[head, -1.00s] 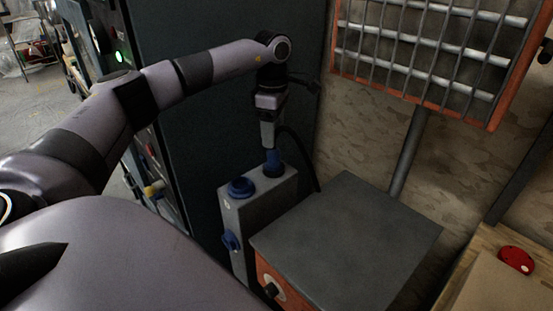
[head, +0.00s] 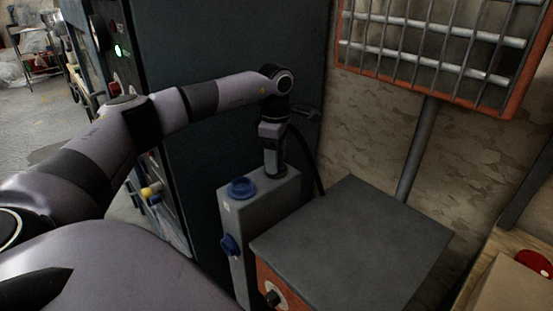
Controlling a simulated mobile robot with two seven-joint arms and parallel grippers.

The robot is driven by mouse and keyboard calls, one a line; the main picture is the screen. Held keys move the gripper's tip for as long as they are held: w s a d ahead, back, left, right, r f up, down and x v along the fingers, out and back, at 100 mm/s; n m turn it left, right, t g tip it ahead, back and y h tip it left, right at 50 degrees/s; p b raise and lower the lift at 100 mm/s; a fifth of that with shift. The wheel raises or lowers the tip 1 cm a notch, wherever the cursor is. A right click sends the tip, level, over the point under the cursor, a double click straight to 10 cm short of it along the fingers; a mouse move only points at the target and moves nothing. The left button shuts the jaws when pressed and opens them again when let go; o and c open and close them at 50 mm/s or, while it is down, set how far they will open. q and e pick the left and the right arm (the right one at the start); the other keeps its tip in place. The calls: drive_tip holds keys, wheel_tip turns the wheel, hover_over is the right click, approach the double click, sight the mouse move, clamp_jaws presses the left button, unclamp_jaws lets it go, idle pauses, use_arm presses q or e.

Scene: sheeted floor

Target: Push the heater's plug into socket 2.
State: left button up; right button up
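A grey socket box (head: 237,212) stands against the dark cabinet. It has a round blue socket (head: 242,187) on the near part of its top and a blue fitting (head: 230,245) on its front face. My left gripper (head: 273,168) points straight down at the far part of the box top, right at its surface, and its fingers look closed around the plug. The plug's blue body and the socket under it are hidden by the gripper. A black cable (head: 318,165) arcs down behind the gripper. I cannot read the socket numbers. My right gripper is not in view.
A heater with a wire grille (head: 430,50) stands on a post behind. An orange box with a grey lid (head: 350,245) sits close to the right of the socket box. The dark cabinet (head: 215,130) closes off the back. A red button (head: 537,263) is at the far right.

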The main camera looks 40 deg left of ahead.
use_arm(q)
drive_tip(key=c, duration=0.5)
drive_tip(key=shift+c, duration=0.2)
drive_tip(key=shift+r, duration=0.15)
drive_tip(key=shift+r+p, duration=2.1)
drive_tip(key=shift+r, duration=0.15)
